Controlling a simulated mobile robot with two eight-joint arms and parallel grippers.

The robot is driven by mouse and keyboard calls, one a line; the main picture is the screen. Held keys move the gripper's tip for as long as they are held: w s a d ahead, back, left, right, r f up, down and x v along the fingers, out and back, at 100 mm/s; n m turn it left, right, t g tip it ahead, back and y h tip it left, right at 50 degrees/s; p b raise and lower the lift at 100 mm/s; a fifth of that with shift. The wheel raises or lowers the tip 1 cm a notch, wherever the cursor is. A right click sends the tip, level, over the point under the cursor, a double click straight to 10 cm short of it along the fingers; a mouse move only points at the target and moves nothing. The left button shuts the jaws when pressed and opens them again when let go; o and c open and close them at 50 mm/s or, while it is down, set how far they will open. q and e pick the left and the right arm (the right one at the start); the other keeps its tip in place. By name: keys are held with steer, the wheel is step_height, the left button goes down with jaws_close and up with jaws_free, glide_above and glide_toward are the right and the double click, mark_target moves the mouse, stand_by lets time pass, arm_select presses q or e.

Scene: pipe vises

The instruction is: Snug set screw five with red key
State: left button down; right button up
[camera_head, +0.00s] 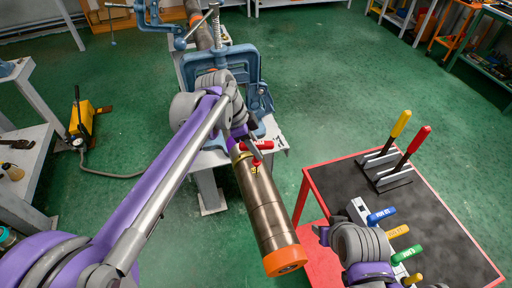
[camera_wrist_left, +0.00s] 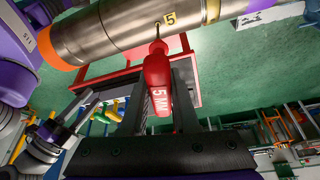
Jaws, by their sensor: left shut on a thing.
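My left gripper (camera_head: 250,143) is shut on the red key (camera_head: 260,145), just above the steel pipe (camera_head: 264,205). In the left wrist view, the red key's handle (camera_wrist_left: 158,88), marked 5 MM, sits between the gripper's fingers (camera_wrist_left: 160,108). Its thin shaft points up to a small hole in the pipe (camera_wrist_left: 120,32), set screw five (camera_wrist_left: 157,26), beside a yellow label 5 (camera_wrist_left: 169,18). I cannot tell whether the tip is seated. My right gripper (camera_head: 322,234) is low beside the red cart; its fingers are unclear.
A blue vise (camera_head: 248,65) holds the pipe, whose near end has an orange cap (camera_head: 285,262). The red cart (camera_head: 448,215) carries blue, orange, green and yellow keys in a holder and two long-handled tools in a rack. A yellow pump (camera_head: 82,120) stands on the green floor.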

arm_select(q)
steer(key=shift+n+t, duration=0.4)
steer(key=shift+n, duration=0.8)
steer(key=n, duration=0.2)
steer(key=n+t, duration=0.1)
steer(key=n, duration=0.1)
steer(key=shift+s+d+y, duration=0.1)
steer(key=shift+s+y, duration=0.1)
steer(key=shift+y, duration=0.2)
steer(key=n+t, duration=0.1)
steer(key=n, duration=0.1)
steer(key=n+y, duration=0.1)
steer(key=n, duration=0.2)
steer(key=shift+t+y, duration=0.3)
steer(key=shift+t, duration=0.1)
arm_select(e)
steer(key=shift+s+f, duration=0.15)
steer(key=shift+f, duration=0.15)
